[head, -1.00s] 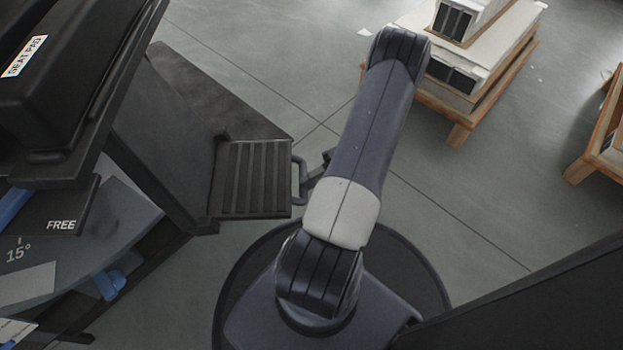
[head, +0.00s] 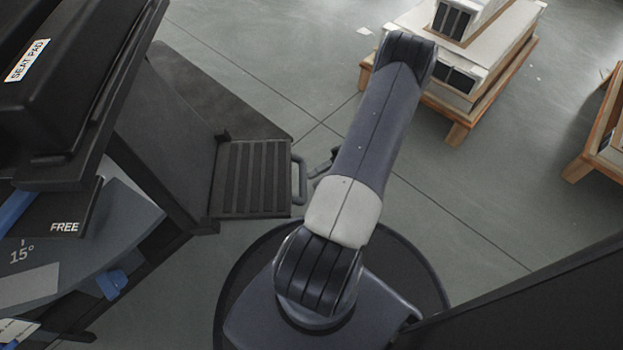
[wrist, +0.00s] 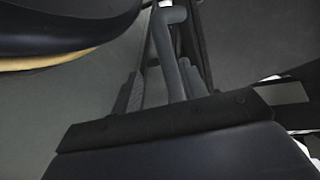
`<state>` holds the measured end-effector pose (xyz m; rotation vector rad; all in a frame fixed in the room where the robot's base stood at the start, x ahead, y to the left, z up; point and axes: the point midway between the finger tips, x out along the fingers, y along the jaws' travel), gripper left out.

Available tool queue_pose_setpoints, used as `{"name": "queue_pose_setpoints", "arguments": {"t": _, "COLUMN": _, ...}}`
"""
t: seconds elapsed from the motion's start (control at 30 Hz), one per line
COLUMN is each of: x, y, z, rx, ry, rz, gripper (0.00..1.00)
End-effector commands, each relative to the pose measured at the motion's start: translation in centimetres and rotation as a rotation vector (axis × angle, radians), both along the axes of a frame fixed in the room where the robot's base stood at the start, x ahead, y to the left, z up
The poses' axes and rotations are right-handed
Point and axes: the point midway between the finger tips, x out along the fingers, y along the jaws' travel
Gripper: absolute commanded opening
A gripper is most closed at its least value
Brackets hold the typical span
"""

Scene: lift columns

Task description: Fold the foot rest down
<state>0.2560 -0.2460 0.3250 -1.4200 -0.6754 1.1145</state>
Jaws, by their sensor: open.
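The foot rest (head: 252,178) is a black ribbed plate on the seat's dark frame, left of my arm in the head view. A grey loop handle (head: 299,180) stands out from its right edge. My gripper (head: 318,168) is open just right of the handle, partly hidden behind my forearm, with a small gap showing. In the wrist view the handle's grey bar (wrist: 172,50) runs between the two fingers of my gripper (wrist: 163,78). The fingers are apart and not closed on it.
The seat pad (head: 60,90) overhangs at upper left, above panels marked FREE and 15° (head: 70,235). Wooden pallets with white boxes (head: 465,70) stand at upper right. A dark panel (head: 540,300) fills the lower right. The floor between is clear.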

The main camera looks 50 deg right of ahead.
Motion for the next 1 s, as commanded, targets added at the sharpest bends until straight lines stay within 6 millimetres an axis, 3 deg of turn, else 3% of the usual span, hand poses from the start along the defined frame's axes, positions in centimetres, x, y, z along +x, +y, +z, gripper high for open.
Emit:
{"name": "queue_pose_setpoints", "arguments": {"t": 0.2, "x": -1.6, "y": -4.0, "z": 1.3, "rx": -0.002, "ry": -0.001, "rz": -0.003, "gripper": 0.41}}
{"name": "queue_pose_setpoints", "arguments": {"t": 0.43, "x": -2.7, "y": -6.4, "z": 1.8, "rx": -0.001, "ry": 0.0, "rz": -0.001, "gripper": 0.41}}
{"name": "queue_pose_setpoints", "arguments": {"t": 1.0, "x": -2.7, "y": -6.5, "z": 1.7, "rx": 0.0, "ry": 0.0, "rz": 0.001, "gripper": 0.41}}
